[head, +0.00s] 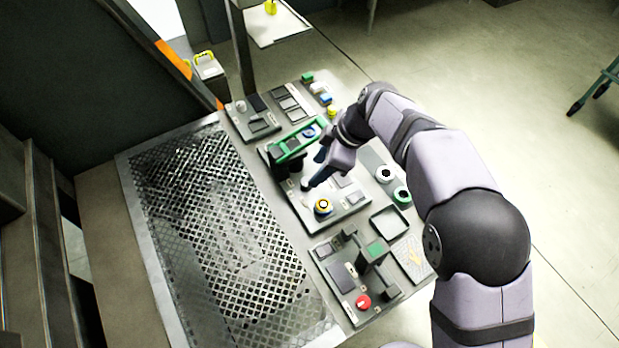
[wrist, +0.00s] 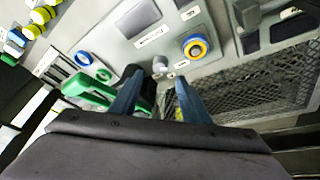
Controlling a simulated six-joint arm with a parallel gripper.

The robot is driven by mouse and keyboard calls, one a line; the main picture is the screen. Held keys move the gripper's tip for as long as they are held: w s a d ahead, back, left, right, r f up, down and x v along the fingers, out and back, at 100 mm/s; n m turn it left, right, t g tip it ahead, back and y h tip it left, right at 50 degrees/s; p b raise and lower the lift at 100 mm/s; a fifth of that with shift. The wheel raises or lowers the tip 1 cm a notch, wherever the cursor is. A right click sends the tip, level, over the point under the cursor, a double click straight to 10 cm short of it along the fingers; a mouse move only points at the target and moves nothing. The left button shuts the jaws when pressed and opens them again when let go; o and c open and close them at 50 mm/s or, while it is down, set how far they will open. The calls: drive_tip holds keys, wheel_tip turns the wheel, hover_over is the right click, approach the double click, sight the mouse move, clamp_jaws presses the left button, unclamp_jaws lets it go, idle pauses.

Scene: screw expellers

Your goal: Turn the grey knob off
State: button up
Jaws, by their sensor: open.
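A small grey knob (wrist: 160,66) shows in the wrist view on a light grey panel, beyond and roughly between my two fingertips. My gripper (wrist: 156,82) is open there, with a dark blue finger on each side and nothing held. In the head view my gripper (head: 314,172) reaches down over the middle panel, left of my arm. The knob seems to be by its tip in that view, but it is too small to tell its setting. Whether the fingers touch the knob cannot be told.
A yellow button (head: 323,206) with a blue base sits close to my gripper. A green handle (head: 292,145) stands up behind it. A red button (head: 363,301) is on the nearer panel. A black mesh grate (head: 215,235) lies left of the panels.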

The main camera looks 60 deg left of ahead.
sight(306, 182)
drive_tip(key=shift+p+x, duration=0.85)
drive_tip(key=shift+x, duration=2.55)
drive_tip(key=c, duration=1)
